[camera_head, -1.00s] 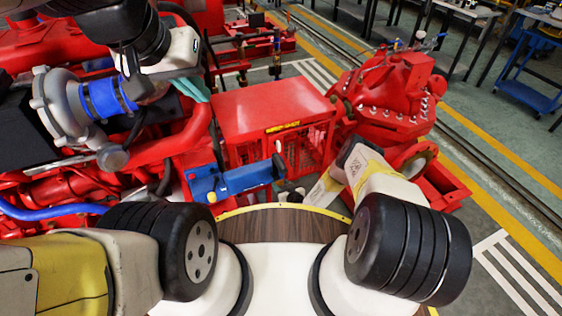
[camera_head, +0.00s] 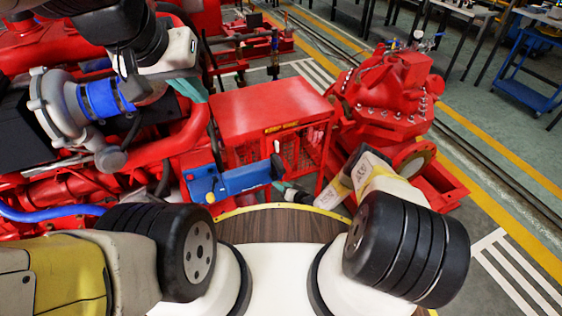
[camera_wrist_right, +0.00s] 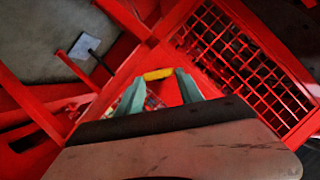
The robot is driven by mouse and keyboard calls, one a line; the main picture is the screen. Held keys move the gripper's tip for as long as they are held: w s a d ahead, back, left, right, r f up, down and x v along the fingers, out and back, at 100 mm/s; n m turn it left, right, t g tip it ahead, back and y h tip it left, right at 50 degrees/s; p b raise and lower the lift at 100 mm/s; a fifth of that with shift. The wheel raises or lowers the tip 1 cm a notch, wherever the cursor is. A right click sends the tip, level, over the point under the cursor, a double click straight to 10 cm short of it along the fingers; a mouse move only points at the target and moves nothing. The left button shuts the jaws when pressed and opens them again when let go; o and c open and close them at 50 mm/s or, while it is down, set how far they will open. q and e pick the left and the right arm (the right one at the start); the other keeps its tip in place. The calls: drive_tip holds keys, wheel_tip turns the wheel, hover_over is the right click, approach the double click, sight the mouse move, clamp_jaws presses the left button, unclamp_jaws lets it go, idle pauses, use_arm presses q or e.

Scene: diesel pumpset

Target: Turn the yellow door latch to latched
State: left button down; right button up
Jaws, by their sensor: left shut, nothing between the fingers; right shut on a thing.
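The yellow door latch (camera_wrist_right: 158,74) shows in the right wrist view as a short yellow bar, slightly tilted, beside a red mesh panel. My right gripper (camera_wrist_right: 159,80) has its two teal fingers on either side of the bar, shut on it. My left gripper (camera_head: 190,88) is at the upper left, above the red engine pipes, shut and empty.
The red cage (camera_head: 268,105) with mesh sides stands in the middle. The blue box (camera_head: 235,181) is close to my right gripper. A red pump (camera_head: 388,92) stands to the right, and red engine parts crowd the left. Open floor (camera_head: 465,105) lies at the far right.

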idle(0.3)
drive_tip(key=o, duration=1.4)
drive_tip(key=v, duration=0.7)
drive_tip(key=shift+s+d+r, duration=0.1)
drive_tip(key=shift+s+d, duration=0.15)
drive_tip(key=shift+s, duration=0.05)
